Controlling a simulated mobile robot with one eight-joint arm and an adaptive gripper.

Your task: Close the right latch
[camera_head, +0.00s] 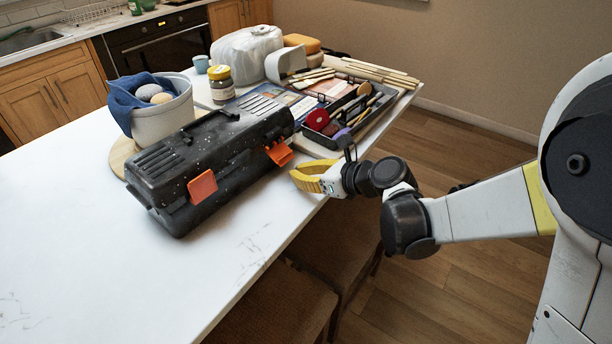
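A black, speckled toolbox (210,160) lies on the white table with its lid down. Its left latch (202,187) and right latch (279,153) are orange flaps on the long side that faces my arm. The right latch looks tilted outward from the box, and its lower edge stands off the side. My gripper (296,177), with yellow fingers, is just right of and below the right latch in the picture, near the table edge. It looks apart from the latch, though depth is hard to judge. The fingers overlap in this view, so their opening is unclear.
Behind the toolbox are a white bucket (163,118) with a blue cloth, a jar (220,84), and a dark tray (345,117) of pottery tools close to my wrist. The table's front left is clear. Chairs (265,305) stand below the near edge.

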